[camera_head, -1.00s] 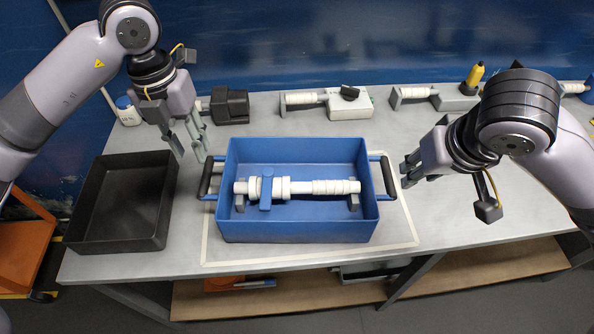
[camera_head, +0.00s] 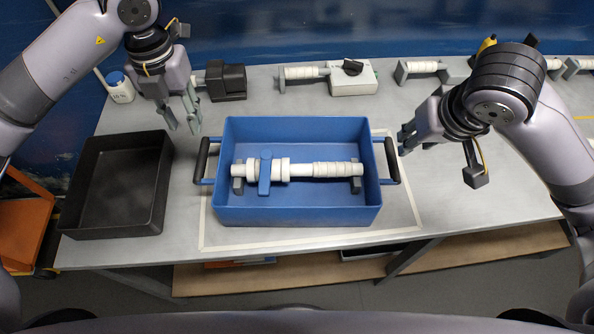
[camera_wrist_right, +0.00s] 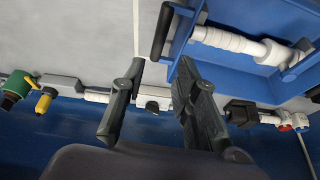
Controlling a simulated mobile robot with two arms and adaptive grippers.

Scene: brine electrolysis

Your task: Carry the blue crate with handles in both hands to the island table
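The blue crate (camera_head: 300,215) stands on the worktable inside a pale outlined rectangle. It has a black-gripped left handle (camera_head: 202,160) and right handle (camera_head: 392,160). A white rod assembly (camera_head: 310,170) on grey supports lies inside it. My left gripper (camera_head: 183,118) is open and empty, above and behind the left handle. My right gripper (camera_head: 403,140) is beside the right handle, slightly behind it, not holding it. In the right wrist view its fingers (camera_wrist_right: 160,75) are apart and empty, with a black handle grip (camera_wrist_right: 161,30) beyond them.
A black empty tray (camera_head: 115,225) sits left of the crate. A white jar (camera_head: 120,88), a dark box (camera_head: 226,80) and a white device (camera_head: 353,80) line the back. The worktable (camera_head: 470,200) is clear right of the crate. An orange cart (camera_head: 20,225) stands at left.

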